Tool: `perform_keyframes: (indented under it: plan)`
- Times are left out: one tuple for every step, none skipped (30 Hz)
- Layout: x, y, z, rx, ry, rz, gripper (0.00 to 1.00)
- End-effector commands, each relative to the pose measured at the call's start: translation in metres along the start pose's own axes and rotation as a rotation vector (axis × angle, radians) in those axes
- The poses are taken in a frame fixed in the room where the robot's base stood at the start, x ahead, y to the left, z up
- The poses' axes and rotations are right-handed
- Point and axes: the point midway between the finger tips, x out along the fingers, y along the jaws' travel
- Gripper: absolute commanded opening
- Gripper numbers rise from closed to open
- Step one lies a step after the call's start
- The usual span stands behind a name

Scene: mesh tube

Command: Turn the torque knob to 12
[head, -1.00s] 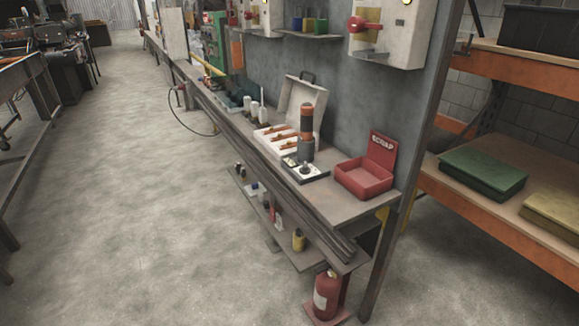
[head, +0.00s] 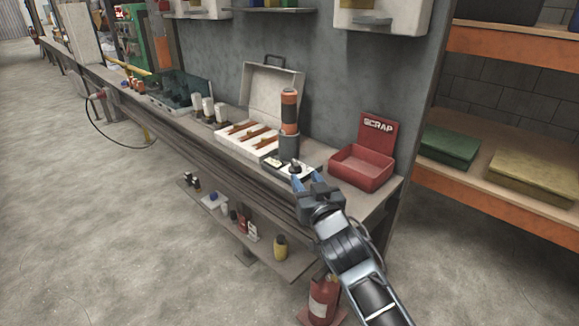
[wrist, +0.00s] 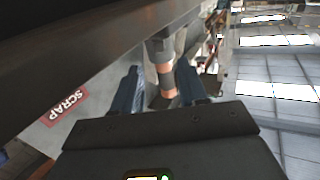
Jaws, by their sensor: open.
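An upright orange-and-black cylindrical tool (head: 289,118) stands in a dark grey collar (head: 289,147) on the bench. A small pale plate (head: 283,163) with a dark knob (head: 294,163) lies at its foot; any numbers on it are too small to read. My gripper (head: 307,181) is open and empty, just in front of the plate at the bench's front edge. In the wrist view my gripper (wrist: 158,68) has its two blue fingers apart, with the tool (wrist: 166,85) showing between and beyond them. I cannot tell which part is the torque knob.
A red scrap bin (head: 362,172) stands close on the right. An open white case (head: 245,135) with orange-brown tools is on the left. White bottles (head: 208,108) stand further left. The wall rises behind. A lower shelf (head: 245,235) and a red extinguisher (head: 322,298) are below.

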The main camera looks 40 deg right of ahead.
Motion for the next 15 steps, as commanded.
perform_keyframes:
  plan:
    - [0.006,0.000,-0.002,0.000,0.000,0.000,0.43]
    - [0.010,0.000,-0.002,0.000,0.001,0.000,0.43]
    - [0.016,0.000,-0.003,-0.001,0.002,0.000,0.43]
    - [0.021,0.000,-0.003,-0.001,0.001,0.000,0.43]
    - [0.026,0.000,-0.003,0.000,0.002,0.000,0.43]
    - [0.032,0.000,-0.002,0.001,0.001,0.000,0.43]
    - [0.037,0.000,-0.003,0.001,0.001,0.000,0.43]
    - [0.042,0.000,-0.003,0.001,0.001,0.000,0.43]
    - [0.047,0.000,-0.003,0.000,0.001,0.000,0.43]
    - [0.051,0.000,-0.002,-0.001,0.001,0.000,0.43]
    - [0.055,0.000,-0.002,-0.001,0.001,0.000,0.43]
    - [0.059,0.000,-0.002,-0.001,0.001,0.000,0.43]
    - [0.062,0.000,-0.001,0.000,0.000,0.000,0.43]
    - [0.064,0.000,-0.002,0.000,0.001,0.000,0.43]
    - [0.067,0.000,-0.001,0.000,0.001,-0.001,0.43]
